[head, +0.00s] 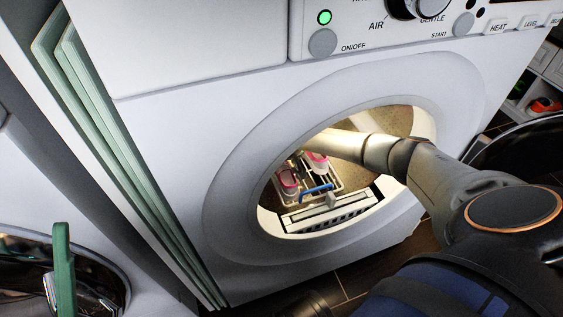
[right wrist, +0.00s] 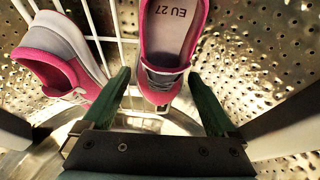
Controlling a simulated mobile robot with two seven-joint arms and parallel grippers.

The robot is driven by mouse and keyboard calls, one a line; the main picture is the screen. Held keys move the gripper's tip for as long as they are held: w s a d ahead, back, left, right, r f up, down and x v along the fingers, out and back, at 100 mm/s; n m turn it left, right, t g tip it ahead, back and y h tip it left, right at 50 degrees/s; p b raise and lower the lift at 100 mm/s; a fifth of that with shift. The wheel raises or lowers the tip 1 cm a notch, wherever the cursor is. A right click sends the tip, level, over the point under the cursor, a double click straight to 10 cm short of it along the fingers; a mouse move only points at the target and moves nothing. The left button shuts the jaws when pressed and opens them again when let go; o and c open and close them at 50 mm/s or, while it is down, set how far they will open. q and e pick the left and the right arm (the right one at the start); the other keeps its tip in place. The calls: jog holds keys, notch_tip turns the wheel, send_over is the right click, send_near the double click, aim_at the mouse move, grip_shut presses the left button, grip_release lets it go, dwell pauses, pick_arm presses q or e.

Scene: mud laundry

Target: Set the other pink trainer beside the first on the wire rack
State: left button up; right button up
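Two pink trainers with pale soles are inside the dryer drum. In the head view the left trainer (head: 288,182) and the right trainer (head: 317,162) are side by side at the white wire rack (head: 334,184). In the right wrist view one trainer (right wrist: 60,55) is at the left; the other (right wrist: 168,45), its insole marked "EU 27", has one end between my right gripper's green fingers (right wrist: 163,98). Gaps show on both sides, so the fingers are open. Whether this trainer rests fully on the rack is unclear. My left gripper (head: 56,280) shows at the lower left, its opening unclear.
The dryer's round opening (head: 236,190) surrounds my right arm, leaving limited room. The perforated drum wall (right wrist: 255,60) is close behind the trainers. The open round door (head: 525,145) is at the right.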

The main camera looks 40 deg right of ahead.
jog(key=shift+o, duration=0.3)
jog(key=p+v, duration=0.4)
jog(key=v, duration=0.2)
jog(key=shift+r, duration=0.35)
jog(key=shift+s+a+r, duration=0.1)
jog(key=shift+s+r, duration=0.2)
jog(key=shift+r, duration=0.1)
